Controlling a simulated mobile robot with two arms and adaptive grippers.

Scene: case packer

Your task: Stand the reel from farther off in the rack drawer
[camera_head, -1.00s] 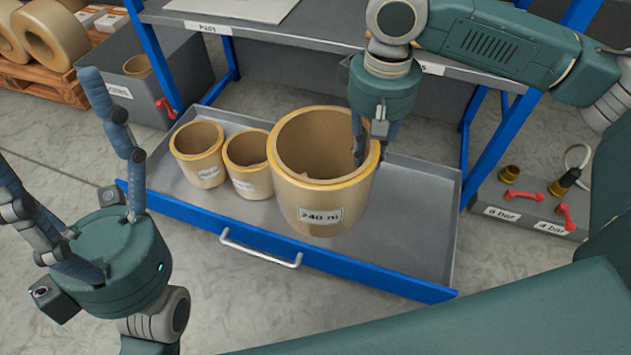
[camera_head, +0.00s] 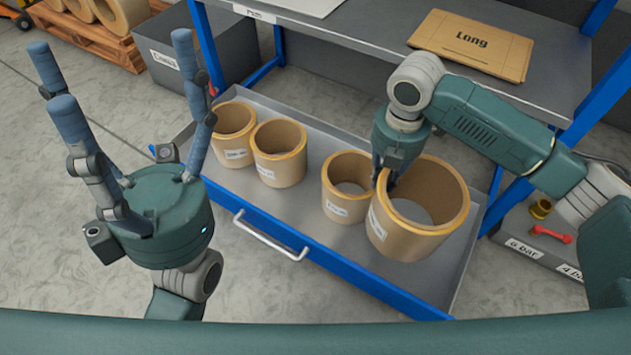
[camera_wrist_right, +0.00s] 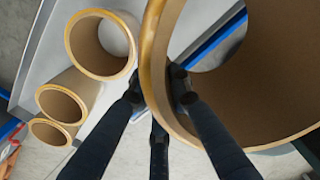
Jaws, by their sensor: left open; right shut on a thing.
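The large tan reel (camera_head: 400,240) is upright at the right end of the open rack drawer (camera_head: 292,210). Three smaller reels stand in the drawer: one (camera_head: 338,205) just left of the large reel, and two (camera_head: 277,170) (camera_head: 228,150) farther left. My left gripper (camera_head: 118,80) is open and empty, left of the drawer.
The rack shelf (camera_head: 345,45) overhangs the drawer's back and holds a flat cardboard piece marked Long (camera_head: 470,45). A blue rack post (camera_head: 205,50) and a grey bin (camera_head: 165,60) stand at left. A grey box with fittings (camera_head: 540,240) lies at right. Drawer floor is bare mid-left.

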